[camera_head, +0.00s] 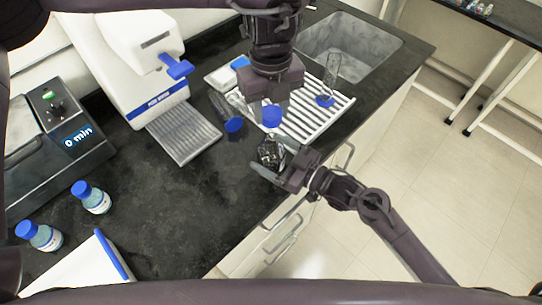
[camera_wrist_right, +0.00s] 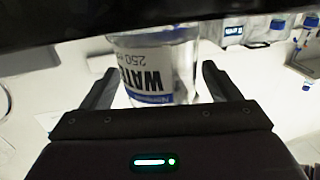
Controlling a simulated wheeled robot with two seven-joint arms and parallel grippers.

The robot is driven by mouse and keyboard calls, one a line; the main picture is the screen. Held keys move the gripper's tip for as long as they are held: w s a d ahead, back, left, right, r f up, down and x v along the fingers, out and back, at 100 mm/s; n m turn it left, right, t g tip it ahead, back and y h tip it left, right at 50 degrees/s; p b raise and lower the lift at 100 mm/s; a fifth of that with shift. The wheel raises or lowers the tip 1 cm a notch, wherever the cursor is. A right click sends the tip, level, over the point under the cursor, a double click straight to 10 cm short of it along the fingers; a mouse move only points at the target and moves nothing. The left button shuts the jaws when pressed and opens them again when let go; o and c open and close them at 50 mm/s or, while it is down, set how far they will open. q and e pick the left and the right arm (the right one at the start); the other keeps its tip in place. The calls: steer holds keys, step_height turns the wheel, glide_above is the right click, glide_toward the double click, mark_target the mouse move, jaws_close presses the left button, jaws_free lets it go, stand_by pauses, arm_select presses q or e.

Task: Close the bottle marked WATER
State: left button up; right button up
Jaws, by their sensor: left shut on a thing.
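The clear bottle marked WATER (camera_head: 270,152) stands near the counter's front edge, its mouth without a cap. My left gripper (camera_head: 271,102) points down above the bottle, shut on a blue cap (camera_head: 272,116). The cap is above the bottle's neck, apart from it. My right gripper (camera_head: 275,160) reaches in from the right, with one finger on each side of the bottle. In the right wrist view its fingers (camera_wrist_right: 160,75) stand apart, with narrow gaps beside the bottle.
A white ribbed rack (camera_head: 335,108) with an upright glass tube (camera_head: 331,72) lies behind, before the sink (camera_head: 350,45). A white device (camera_head: 150,70) and a dark device (camera_head: 60,140) stand left. Two blue-capped bottles (camera_head: 92,197) (camera_head: 40,236) are front left.

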mark_target(271, 138)
steer(key=c, duration=1.3)
arm_select(q)
steer(key=shift+w+f, duration=0.1)
steer(key=shift+f, duration=2.4)
steer(key=shift+f, duration=0.1)
steer(key=shift+f, duration=0.8)
steer(key=shift+f, duration=0.55)
